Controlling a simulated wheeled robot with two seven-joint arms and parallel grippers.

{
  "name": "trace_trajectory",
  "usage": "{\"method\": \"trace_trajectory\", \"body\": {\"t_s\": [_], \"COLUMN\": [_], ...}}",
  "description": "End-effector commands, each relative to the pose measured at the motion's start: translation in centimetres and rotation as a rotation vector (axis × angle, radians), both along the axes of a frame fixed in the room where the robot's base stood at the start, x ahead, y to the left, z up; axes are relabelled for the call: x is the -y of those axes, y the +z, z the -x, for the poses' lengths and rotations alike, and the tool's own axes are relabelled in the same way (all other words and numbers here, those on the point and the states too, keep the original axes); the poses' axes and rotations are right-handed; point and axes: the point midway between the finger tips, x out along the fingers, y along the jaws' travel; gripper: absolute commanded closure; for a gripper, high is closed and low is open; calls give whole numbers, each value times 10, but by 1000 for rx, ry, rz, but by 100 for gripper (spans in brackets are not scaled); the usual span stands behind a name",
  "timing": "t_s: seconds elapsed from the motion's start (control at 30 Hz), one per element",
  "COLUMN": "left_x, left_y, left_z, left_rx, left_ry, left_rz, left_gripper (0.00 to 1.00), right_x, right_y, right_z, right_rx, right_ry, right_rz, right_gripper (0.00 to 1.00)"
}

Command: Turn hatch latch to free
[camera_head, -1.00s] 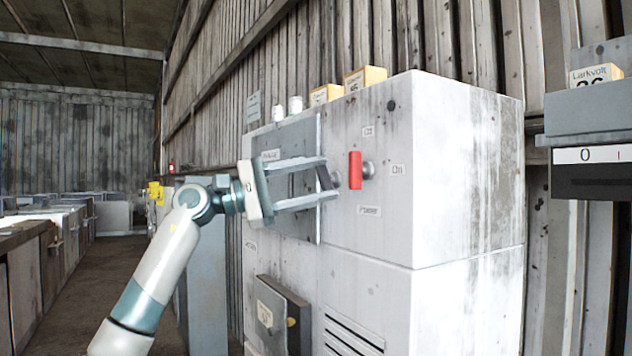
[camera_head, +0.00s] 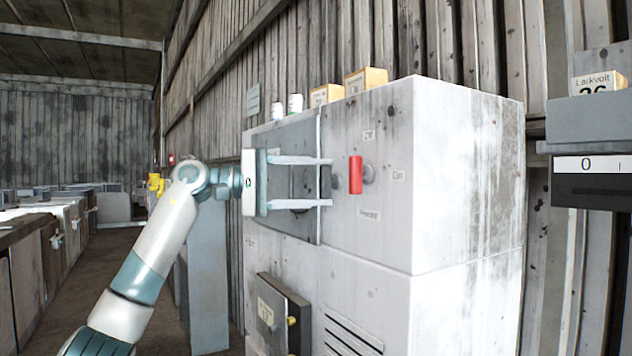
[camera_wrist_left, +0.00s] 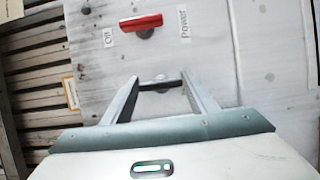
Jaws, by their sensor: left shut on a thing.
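The hatch latch (camera_head: 325,182) is a dark bar at the right edge of the grey hatch panel (camera_head: 300,138) on the cabinet front. It stands about upright in the head view. My left gripper (camera_head: 329,182) reaches in from the left, with one finger above and one below. It is shut on the latch across its two ends. In the left wrist view the latch (camera_wrist_left: 160,86) spans between the fingertips, with a round pivot behind it. My right gripper is not in view.
A red switch handle (camera_head: 355,175) sticks out just right of the latch, close to my fingertips, with paper labels around it. Below is a small box with a yellow knob (camera_head: 292,321). Small boxes and jars stand on the white cabinet (camera_head: 465,180).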

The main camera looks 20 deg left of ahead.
Motion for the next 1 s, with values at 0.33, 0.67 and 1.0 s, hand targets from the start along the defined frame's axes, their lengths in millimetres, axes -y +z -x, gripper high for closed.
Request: {"method": "trace_trajectory", "body": {"t_s": [0.33, 0.67, 1.0], "left_x": [0, 0, -17], "left_y": [-1, -1, -2], "left_z": [0, 0, 9], "left_rx": [0, 0, 1], "left_ry": [0, 0, 2], "left_rz": [-4, -1, 0], "left_gripper": [33, 28, 28], "right_x": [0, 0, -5], "right_y": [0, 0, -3], "right_z": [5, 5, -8], "right_rx": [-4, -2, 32], "right_ry": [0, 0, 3], "right_rz": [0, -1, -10], "right_gripper": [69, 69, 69]}}
